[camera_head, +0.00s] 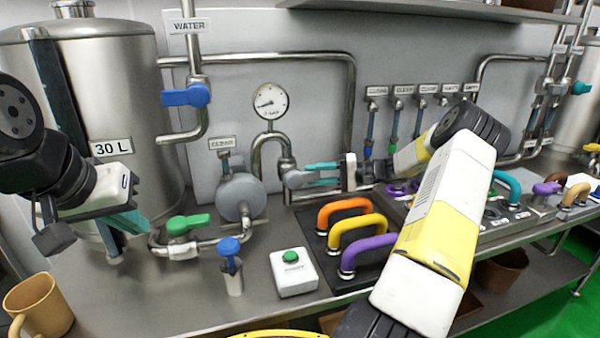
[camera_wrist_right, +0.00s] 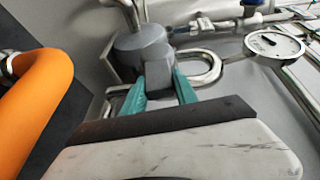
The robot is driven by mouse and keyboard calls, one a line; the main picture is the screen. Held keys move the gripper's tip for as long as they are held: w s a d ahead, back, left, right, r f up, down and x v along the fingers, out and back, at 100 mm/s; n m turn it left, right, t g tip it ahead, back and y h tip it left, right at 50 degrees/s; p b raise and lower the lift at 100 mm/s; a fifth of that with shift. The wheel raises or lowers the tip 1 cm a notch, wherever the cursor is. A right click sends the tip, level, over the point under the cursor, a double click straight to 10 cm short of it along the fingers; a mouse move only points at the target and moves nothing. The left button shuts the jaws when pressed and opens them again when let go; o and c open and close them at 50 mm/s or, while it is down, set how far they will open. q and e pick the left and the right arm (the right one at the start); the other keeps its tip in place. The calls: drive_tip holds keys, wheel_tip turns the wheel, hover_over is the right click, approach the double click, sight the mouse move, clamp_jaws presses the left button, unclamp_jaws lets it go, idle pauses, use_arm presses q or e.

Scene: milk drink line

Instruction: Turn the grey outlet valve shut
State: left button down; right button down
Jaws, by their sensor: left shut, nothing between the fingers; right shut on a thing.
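The grey outlet valve's handle (camera_head: 295,179) is on the pipe below the pressure gauge in the head view. My right gripper (camera_head: 316,175) reaches it from the right, and its teal fingers are shut on the grey handle. In the right wrist view, the grey handle (camera_wrist_right: 157,66) sits between the two teal fingertips (camera_wrist_right: 160,84). The fingers hide part of the handle. My left gripper (camera_head: 130,222) is shut and empty, at the left in front of the steel tank, away from the valve.
A round grey pump (camera_head: 238,196) stands left of the valve, with a green-handled valve (camera_head: 187,224) further left. The gauge (camera_head: 270,101) is above. Orange (camera_head: 344,208), yellow and purple handles stand below my right arm. A white button box (camera_head: 292,274) and a mug (camera_head: 38,305) are in front.

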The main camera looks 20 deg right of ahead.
idle(0.3)
drive_tip(key=c, duration=1)
unclamp_jaws()
drive_tip(key=shift+o, duration=0.2)
drive_tip(key=f+v, duration=0.1)
drive_tip(key=v, duration=0.6)
drive_tip(key=shift+s+d+r, duration=0.15)
drive_tip(key=shift+d+r, duration=0.25)
drive_tip(key=shift+r, duration=0.1)
